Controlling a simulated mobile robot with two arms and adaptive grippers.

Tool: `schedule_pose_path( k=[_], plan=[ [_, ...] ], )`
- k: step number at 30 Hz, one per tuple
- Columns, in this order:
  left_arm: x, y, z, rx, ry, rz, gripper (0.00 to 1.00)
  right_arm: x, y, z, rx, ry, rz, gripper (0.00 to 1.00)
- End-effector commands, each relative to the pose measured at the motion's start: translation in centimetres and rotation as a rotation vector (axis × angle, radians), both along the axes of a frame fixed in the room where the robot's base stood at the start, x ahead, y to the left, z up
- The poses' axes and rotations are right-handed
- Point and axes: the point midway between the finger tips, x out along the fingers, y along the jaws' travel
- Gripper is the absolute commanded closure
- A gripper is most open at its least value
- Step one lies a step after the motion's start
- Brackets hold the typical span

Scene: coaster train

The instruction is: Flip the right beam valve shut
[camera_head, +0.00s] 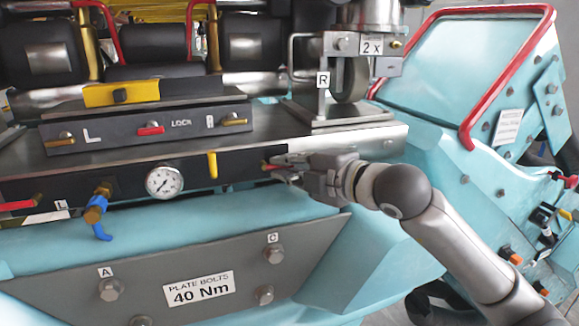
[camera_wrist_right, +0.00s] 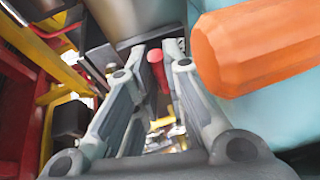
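The dark beam panel (camera_head: 130,183) runs across the front of the train. A small red valve handle (camera_head: 266,165) sticks out near its right end, mostly hidden by my right gripper (camera_head: 274,168). In the right wrist view the red handle (camera_wrist_right: 157,70) lies between the two fingertips of my right gripper (camera_wrist_right: 154,62). The fingers look spread, with a gap around the handle; contact cannot be told. The valve's body is hidden. My left gripper is not in view.
A yellow handle (camera_head: 212,165), a pressure gauge (camera_head: 165,181) and a blue hanging handle (camera_head: 98,224) sit left along the panel. Another red handle (camera_head: 18,205) is at far left. The grey bolt plate (camera_head: 130,275) is below. A bulky orange part (camera_wrist_right: 258,48) fills the wrist view's right.

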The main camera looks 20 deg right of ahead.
Motion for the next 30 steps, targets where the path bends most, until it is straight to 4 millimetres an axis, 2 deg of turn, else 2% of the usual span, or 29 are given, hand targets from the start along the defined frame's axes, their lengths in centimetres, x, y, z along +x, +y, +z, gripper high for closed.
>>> schedule_pose_path(
  k=[8,14,30],
  plan=[
    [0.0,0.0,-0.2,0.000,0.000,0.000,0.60,0.0,0.1,0.2,-0.039,-0.002,0.002,1.00],
    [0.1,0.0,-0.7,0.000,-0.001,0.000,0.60,-0.1,0.2,0.6,-0.146,-0.006,0.004,1.00],
    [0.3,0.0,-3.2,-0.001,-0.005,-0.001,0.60,-0.1,1.2,2.3,-0.644,-0.024,0.003,1.00]
  ],
)
